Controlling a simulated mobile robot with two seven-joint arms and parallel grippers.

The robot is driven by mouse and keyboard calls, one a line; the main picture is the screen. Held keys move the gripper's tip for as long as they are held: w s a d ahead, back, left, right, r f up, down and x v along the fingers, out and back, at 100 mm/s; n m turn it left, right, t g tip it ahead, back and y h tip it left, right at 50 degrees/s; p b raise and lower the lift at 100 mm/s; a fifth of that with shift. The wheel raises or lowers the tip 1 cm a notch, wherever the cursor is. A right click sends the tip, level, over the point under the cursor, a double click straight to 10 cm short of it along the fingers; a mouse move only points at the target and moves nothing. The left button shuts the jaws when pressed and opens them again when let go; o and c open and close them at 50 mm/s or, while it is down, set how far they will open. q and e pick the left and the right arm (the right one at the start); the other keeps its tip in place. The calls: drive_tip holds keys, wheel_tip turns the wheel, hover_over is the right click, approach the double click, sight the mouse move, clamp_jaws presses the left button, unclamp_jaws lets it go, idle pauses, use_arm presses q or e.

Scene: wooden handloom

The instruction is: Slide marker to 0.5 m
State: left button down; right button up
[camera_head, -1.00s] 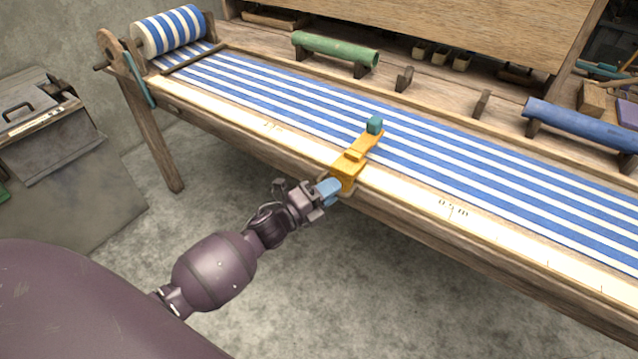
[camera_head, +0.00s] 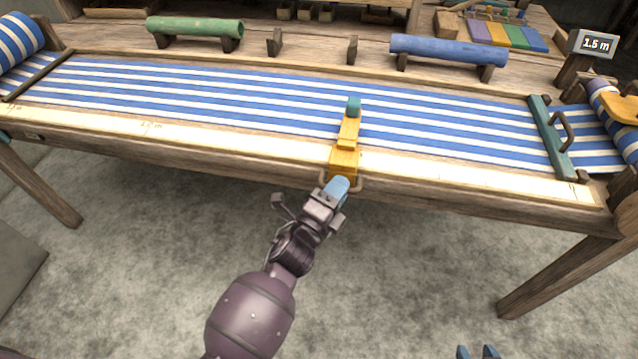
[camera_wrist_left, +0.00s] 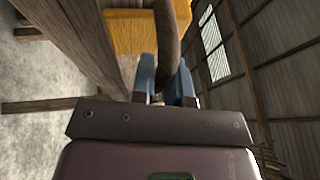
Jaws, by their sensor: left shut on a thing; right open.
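The marker (camera_head: 343,160) is an orange-yellow slider with a teal end block, sitting across the pale front rail of the loom and reaching over the striped cloth. My left gripper (camera_head: 338,187) is shut on the handle at the marker's front edge. In the left wrist view, the blue fingers (camera_wrist_left: 167,80) close around the dark curved handle (camera_wrist_left: 166,35), with the orange marker body (camera_wrist_left: 133,33) behind. The pale scale rail (camera_head: 235,147) has small dark labels to the marker's left, too blurred to read surely. My right gripper (camera_head: 477,351) shows only as two separated blue fingertips at the bottom edge.
Blue-and-white cloth (camera_head: 255,95) is stretched along the loom. A teal bar with a handle (camera_head: 551,135) crosses it at the right. A sign reading 1.5 m (camera_head: 596,44) stands at far right. Green (camera_head: 195,27) and blue (camera_head: 440,49) rollers lie behind.

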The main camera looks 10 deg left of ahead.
use_arm(q)
drive_tip(key=shift+d, duration=0.3)
use_arm(e)
drive_tip(key=shift+w+d, duration=0.1)
drive_tip(key=shift+s+f, duration=0.1)
drive_tip(key=shift+s, duration=0.1)
use_arm(q)
drive_tip(key=c, duration=1.2)
unclamp_jaws()
drive_tip(key=shift+o, duration=0.3)
use_arm(e)
drive_tip(key=shift+s+d+f, duration=0.15)
drive_tip(key=shift+s+f, duration=0.1)
drive_tip(key=shift+s, duration=0.15)
use_arm(q)
drive_tip(key=shift+s+a, duration=0.1)
drive_tip(key=v, duration=1)
drive_tip(key=shift+s+a+f, duration=0.15)
drive_tip(key=shift+s+a, duration=0.05)
drive_tip(key=shift+s, duration=0.05)
use_arm(e)
drive_tip(key=shift+r, duration=0.25)
